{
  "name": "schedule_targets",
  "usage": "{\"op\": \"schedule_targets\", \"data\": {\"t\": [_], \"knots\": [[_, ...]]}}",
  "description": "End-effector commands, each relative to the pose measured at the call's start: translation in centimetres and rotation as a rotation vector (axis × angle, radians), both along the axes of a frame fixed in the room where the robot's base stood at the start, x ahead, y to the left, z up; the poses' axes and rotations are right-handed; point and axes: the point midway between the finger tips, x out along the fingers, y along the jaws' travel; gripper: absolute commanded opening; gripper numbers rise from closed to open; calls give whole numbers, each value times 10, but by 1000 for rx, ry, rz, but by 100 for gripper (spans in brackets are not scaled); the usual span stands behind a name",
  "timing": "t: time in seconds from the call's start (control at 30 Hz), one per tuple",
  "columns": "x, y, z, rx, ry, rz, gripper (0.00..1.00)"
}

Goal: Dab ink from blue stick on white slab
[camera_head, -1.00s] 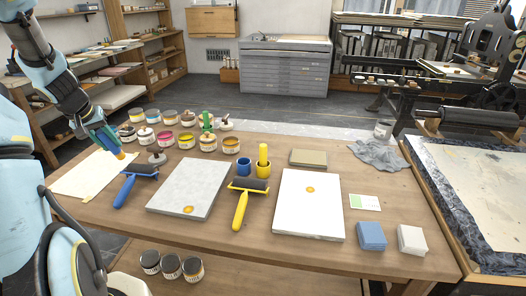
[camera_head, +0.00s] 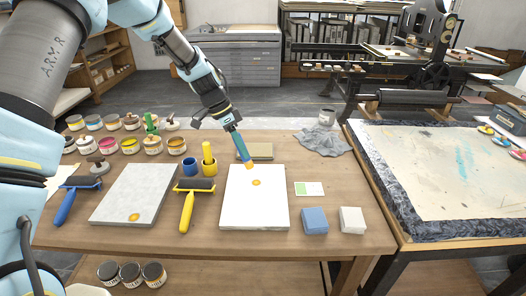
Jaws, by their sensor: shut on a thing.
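My gripper (camera_head: 232,127) is shut on the blue stick (camera_head: 240,146), which points down and slightly right. The stick's lower end is orange. It is in front of the far edge of the white slab (camera_head: 254,211) in the picture; I cannot tell whether it touches the slab. An orange ink spot (camera_head: 256,182) lies on the white slab, just below the stick's tip in the picture. A grey slab (camera_head: 135,188) to the left has another orange ink spot (camera_head: 134,217) near its front edge.
A yellow roller (camera_head: 188,210) lies between the slabs, and a blue roller (camera_head: 65,205) at the left. Blue and yellow cups (camera_head: 190,166) stand behind. Several ink jars line the table's back left. Blue (camera_head: 314,221) and white (camera_head: 352,220) blocks sit right of the white slab.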

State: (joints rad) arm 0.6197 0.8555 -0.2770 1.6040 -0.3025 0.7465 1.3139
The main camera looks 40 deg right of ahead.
Motion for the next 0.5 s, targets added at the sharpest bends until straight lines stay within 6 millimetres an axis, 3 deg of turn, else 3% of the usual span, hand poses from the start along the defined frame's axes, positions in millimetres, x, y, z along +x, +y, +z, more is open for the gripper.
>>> {"op": "schedule_targets", "data": {"t": [0.03,0.2,0.5], "knots": [[-17,-13,-1,0,0,-68,0],[-51,-33,-3,2,1,-205,0],[-59,-38,-13,4,1,-239,0]]}}
